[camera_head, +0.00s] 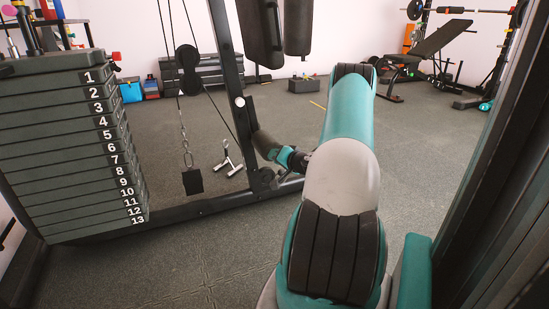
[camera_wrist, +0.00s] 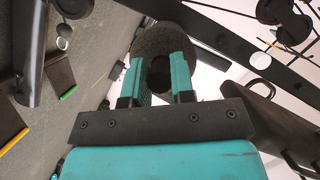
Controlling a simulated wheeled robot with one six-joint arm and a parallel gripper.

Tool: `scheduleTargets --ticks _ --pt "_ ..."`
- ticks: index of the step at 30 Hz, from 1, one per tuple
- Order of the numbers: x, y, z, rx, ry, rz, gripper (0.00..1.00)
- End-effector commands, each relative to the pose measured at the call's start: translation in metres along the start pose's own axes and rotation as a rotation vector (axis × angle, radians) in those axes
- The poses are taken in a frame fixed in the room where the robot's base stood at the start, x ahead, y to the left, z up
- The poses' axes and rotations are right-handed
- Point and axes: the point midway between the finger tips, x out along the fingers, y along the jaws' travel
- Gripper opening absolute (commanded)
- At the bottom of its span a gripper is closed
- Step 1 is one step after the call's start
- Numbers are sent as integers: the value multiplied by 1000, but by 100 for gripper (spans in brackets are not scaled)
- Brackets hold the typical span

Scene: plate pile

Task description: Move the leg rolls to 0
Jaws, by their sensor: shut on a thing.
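A dark foam leg roll (camera_head: 265,144) sits low beside the upright frame post in the head view. My teal gripper (camera_head: 291,158) is at its near right end, shut on it. The roll's far end is hidden in the head view. No 0 mark shows in either view.
A numbered weight stack (camera_head: 75,150) stands at left. A cable handle (camera_head: 228,160) lies on the floor near the frame's base beam (camera_head: 200,208). Dark pads (camera_head: 298,25) hang above the roll. A bench (camera_head: 432,45) stands far right. Open floor lies right of my arm.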

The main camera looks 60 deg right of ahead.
Motion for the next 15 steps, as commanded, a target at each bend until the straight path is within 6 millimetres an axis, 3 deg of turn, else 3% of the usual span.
scheduleTargets --ticks 5,6,8,15 --pt "1 0 7 7 -15 0 0" --pt "1 0 7 7 -15 0 32" --pt "1 0 6 7 -13 0 46" --pt "0 1 2 4 -6 1 48"
